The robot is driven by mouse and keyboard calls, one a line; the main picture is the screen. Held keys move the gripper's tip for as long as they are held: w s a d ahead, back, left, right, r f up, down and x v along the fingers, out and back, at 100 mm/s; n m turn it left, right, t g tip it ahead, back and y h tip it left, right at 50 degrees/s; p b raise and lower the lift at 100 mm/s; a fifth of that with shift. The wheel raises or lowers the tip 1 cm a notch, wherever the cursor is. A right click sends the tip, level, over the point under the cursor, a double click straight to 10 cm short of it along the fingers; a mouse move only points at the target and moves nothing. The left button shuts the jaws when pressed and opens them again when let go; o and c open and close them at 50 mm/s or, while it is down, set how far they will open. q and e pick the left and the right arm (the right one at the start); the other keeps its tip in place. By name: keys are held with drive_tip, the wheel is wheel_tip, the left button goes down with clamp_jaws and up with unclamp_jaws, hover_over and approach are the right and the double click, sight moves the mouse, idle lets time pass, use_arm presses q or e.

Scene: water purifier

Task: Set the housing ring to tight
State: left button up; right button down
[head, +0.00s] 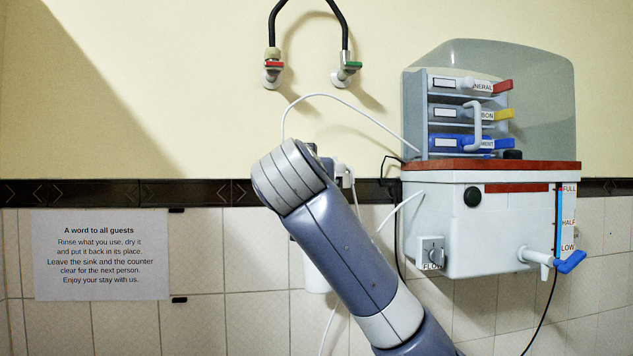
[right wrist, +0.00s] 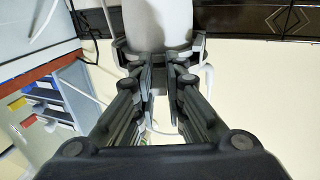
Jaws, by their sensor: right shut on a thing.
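The white filter housing (head: 317,279) hangs on the tiled wall behind my right arm in the head view; only parts of it show. In the right wrist view the housing (right wrist: 158,22) is a white cylinder at the top centre. My right gripper (right wrist: 160,62) has its dark fingers on both sides of the end of this cylinder, where the housing ring sits, and is shut on it. The fingers hide most of the ring, and its tight mark cannot be read. In the head view my forearm hides the gripper. My left gripper is not in view.
The white purifier tank (head: 515,225) with its red lid, blue tap (head: 570,262) and flow knob (head: 431,251) stands to the right. Two wall valves (head: 272,74) are above. White tubes (head: 335,97) run near my arm. A paper notice (head: 100,254) is at left.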

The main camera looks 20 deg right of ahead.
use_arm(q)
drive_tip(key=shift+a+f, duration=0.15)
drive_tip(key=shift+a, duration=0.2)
use_arm(e)
drive_tip(key=shift+w+a+m+g+h, duration=0.2)
drive_tip(key=shift+a+m+g+h, duration=0.1)
drive_tip(key=shift+a+m+h, duration=0.3)
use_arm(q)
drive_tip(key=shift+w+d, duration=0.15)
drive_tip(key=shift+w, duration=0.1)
use_arm(e)
drive_tip(key=shift+d, duration=0.15)
drive_tip(key=c, duration=1.7)
unclamp_jaws()
drive_tip(key=shift+o, duration=0.3)
drive_tip(key=v, duration=1.2)
drive_tip(key=shift+a, duration=0.25)
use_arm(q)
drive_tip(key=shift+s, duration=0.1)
